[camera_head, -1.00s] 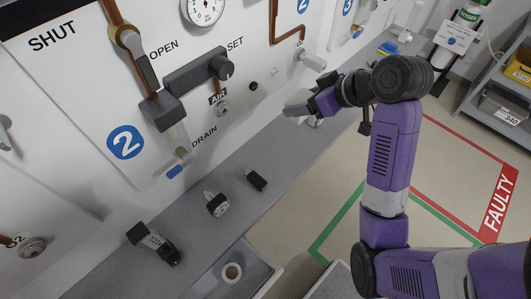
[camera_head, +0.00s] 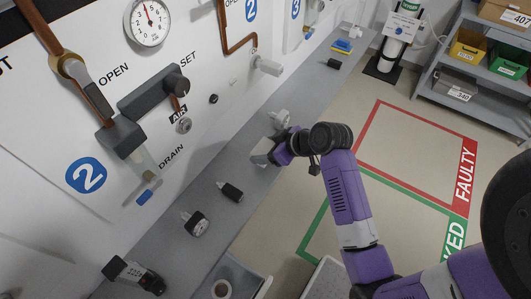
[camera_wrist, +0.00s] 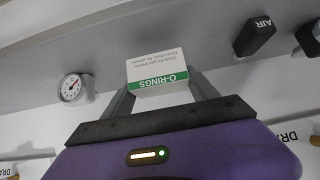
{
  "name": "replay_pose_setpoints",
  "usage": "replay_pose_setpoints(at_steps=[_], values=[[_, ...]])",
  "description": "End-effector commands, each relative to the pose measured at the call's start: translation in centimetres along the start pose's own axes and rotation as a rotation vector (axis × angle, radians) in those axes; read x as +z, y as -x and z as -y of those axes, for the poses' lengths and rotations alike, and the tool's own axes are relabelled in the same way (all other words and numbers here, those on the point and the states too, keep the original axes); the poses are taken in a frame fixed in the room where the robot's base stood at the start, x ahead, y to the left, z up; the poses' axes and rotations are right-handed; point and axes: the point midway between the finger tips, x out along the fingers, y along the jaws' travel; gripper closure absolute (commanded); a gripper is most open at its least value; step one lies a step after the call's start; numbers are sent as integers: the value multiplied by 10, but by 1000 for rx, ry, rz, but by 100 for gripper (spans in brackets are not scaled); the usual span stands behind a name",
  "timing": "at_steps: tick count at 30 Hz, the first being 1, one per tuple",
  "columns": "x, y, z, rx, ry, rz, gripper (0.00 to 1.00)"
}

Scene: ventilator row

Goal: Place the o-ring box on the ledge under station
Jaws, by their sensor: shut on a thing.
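The o-ring box (camera_wrist: 157,75), white with a green O-RINGS band, is held between the dark fingers of my gripper (camera_wrist: 165,95) in the wrist view. Its print appears upside down. The box is too small there to read. I cannot tell whether it touches the ledge.
A small gauge (camera_head: 279,118) stands on the ledge just beyond my gripper. A black piece (camera_head: 334,63) and a blue-yellow item (camera_head: 341,46) lie farther along.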

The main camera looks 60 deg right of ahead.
Motion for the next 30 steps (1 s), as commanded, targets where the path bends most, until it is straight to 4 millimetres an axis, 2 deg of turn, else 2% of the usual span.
replay_pose_setpoints(at_steps=[5, 17, 18, 21, 30], values=[[15, -15, 0, 0, -2, 0, 73], [19, -19, 0, 0, 0, 0, 73], [19, -18, 0, 0, 0, 0, 28], [18, -18, 0, 0, 0, 0, 11], [18, -18, 0, 0, 0, 0, 11]])
